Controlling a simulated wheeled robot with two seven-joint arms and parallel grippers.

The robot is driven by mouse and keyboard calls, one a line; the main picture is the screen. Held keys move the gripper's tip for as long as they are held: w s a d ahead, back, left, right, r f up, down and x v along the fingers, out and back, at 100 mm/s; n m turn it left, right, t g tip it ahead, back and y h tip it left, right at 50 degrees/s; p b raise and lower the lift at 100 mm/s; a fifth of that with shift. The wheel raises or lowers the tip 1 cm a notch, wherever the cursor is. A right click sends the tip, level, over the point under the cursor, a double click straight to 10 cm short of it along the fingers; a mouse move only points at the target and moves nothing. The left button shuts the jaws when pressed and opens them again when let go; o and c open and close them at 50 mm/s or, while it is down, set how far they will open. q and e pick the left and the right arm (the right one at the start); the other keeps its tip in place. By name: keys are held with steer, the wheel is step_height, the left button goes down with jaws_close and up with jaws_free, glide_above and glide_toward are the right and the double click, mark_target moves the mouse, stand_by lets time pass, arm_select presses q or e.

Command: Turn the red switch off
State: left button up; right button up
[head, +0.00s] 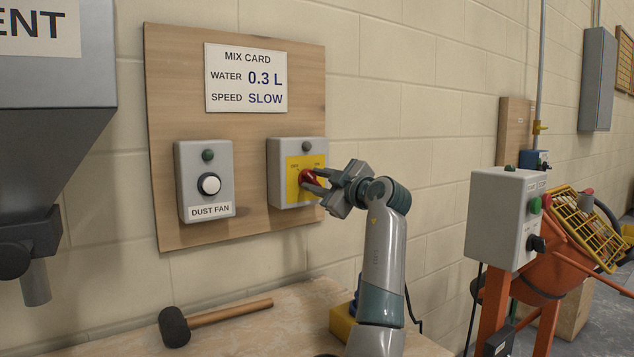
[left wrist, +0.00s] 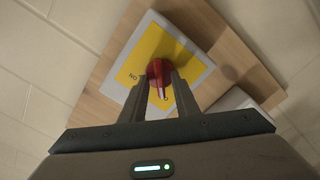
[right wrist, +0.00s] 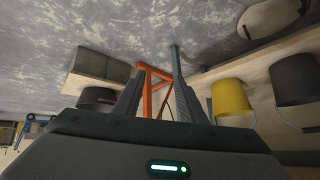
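The red switch (head: 307,178) is a round knob on a yellow plate of a grey box (head: 277,175), mounted on a wooden wall board. My left gripper (head: 314,181) is at the knob, its fingers reaching in from the right. In the left wrist view the red switch (left wrist: 159,72) sits between the fingertips, with its raised bar between the fingers and slim gaps beside it. The fingers look open around it; contact at the tips is unclear. An "ON" label shows upside down on the plate. My right gripper (right wrist: 158,57) is open and empty, away from the switch.
A dust fan box (head: 206,180) with a white button is left of the switch box. A mix card (head: 246,79) hangs above. A mallet (head: 205,320) lies on the bench below. A grey control box (head: 503,217) and an orange mixer stand at right.

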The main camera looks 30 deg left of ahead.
arm_select(q)
steer(key=shift+d, duration=0.1)
steer(key=v, duration=1.7)
steer(key=shift+b, duration=0.4)
steer(key=shift+s+d+f, duration=0.15)
